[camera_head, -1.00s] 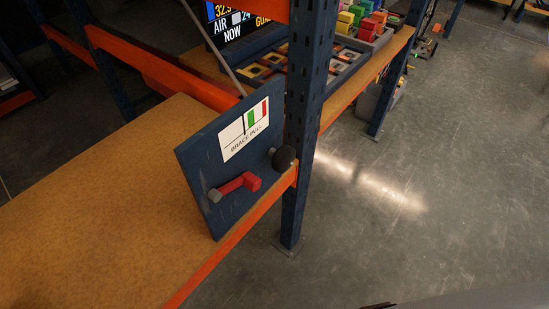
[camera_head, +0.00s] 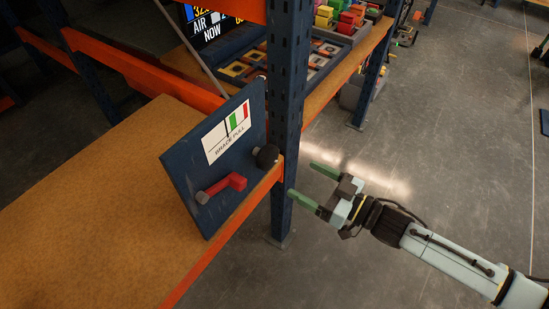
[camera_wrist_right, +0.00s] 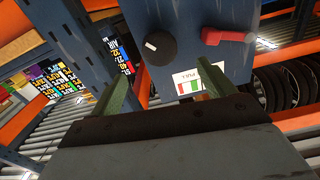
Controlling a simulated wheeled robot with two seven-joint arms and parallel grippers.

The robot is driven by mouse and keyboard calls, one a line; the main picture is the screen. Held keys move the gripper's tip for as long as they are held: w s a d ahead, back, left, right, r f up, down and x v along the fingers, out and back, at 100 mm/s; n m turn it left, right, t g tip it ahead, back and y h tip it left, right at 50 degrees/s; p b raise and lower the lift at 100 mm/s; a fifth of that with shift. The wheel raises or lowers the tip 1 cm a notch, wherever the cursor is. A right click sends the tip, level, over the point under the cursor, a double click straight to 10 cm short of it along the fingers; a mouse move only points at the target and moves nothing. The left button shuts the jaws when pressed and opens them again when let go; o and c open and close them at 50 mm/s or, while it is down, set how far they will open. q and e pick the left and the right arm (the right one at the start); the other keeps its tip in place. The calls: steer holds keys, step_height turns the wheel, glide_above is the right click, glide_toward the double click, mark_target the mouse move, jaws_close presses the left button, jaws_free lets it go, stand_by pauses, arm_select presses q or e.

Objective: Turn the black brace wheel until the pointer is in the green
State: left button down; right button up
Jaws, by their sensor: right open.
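The black brace wheel (camera_head: 266,156) is a round knob at the right edge of a tilted blue panel (camera_head: 185,160), beside the rack post. It also shows in the right wrist view (camera_wrist_right: 160,49), with a white mark on its face. The gauge card (camera_head: 227,133) above it reads BRACE PULL and has white, green and red bands. Its dark pointer line stands left of the green, in the white. My right gripper (camera_head: 306,183) is open and empty, right of the post and apart from the wheel. My left gripper is not in view.
A red lever (camera_head: 221,187) sits on the panel left of the wheel. The blue rack post (camera_head: 284,110) stands between my right gripper and the panel. An orange beam (camera_head: 225,235) edges the brown shelf (camera_head: 100,210). Open floor lies to the right.

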mark_target(274, 160)
steer(key=x, duration=1.1)
steer(key=c, duration=1)
steer(key=shift+o, duration=0.2)
steer(key=shift+n, duration=0.3)
steer(key=n, duration=0.5)
steer(key=shift+w+d+n, duration=0.1)
steer(key=shift+n, duration=0.2)
steer(key=n, duration=0.6)
steer(key=shift+b, duration=0.35)
